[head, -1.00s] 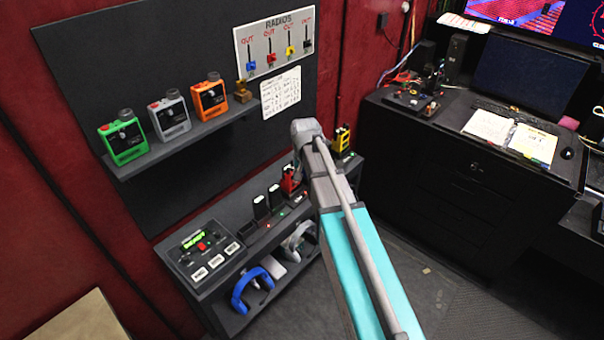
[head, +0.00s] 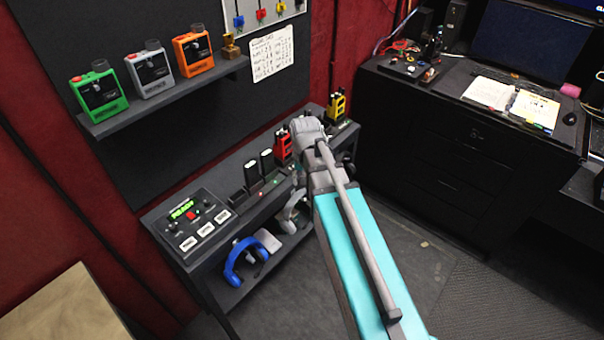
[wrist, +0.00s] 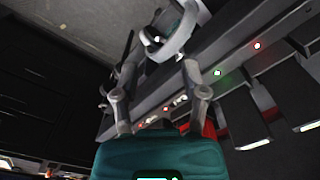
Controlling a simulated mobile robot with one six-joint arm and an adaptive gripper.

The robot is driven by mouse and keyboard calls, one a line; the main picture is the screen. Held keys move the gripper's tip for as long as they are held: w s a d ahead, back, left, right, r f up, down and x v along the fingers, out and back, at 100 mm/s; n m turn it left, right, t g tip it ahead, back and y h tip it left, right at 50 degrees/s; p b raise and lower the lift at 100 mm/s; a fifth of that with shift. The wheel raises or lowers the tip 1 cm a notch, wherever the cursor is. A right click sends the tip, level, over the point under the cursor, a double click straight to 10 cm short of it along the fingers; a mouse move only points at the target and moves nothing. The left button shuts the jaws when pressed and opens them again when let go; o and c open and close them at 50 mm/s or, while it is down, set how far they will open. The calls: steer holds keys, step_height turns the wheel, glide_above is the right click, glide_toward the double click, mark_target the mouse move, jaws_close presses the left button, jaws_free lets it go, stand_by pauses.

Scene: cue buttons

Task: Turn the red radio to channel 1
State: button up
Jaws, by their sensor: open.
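The red radio (head: 283,146) stands upright on the lower shelf bench, just left of my arm's end in the head view. My arm hides part of it. In the wrist view a small bit of red (wrist: 209,129) shows beside my right finger; its dial is not visible. My gripper (wrist: 153,70) is open and empty, with its two fingers apart in front of the bench edge.
A yellow radio (head: 336,106) stands right of the red one. Black chargers (head: 259,173) and a button panel (head: 188,220) are to the left. Blue headphones (head: 245,262) sit below. Green, grey and orange radios stand on the upper shelf (head: 165,98). A black cabinet (head: 440,150) is at right.

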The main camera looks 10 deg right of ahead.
steer(key=s+f+n+b, duration=0.2)
steer(key=s+f+b, duration=0.5)
steer(key=s+f, duration=0.1)
stand_by(0.4)
steer(key=shift+a+r, duration=0.1)
step_height(320, 180, up, 28)
steer(key=m+p, duration=0.7)
steer(key=p, duration=2.1)
glide_above(290, 125)
steer(key=shift+f+b, duration=0.3)
steer(key=shift+b, duration=0.1)
step_height(290, 125, down, 14)
steer(key=b, duration=1.3)
steer(key=shift+r, duration=0.25)
jaws_close()
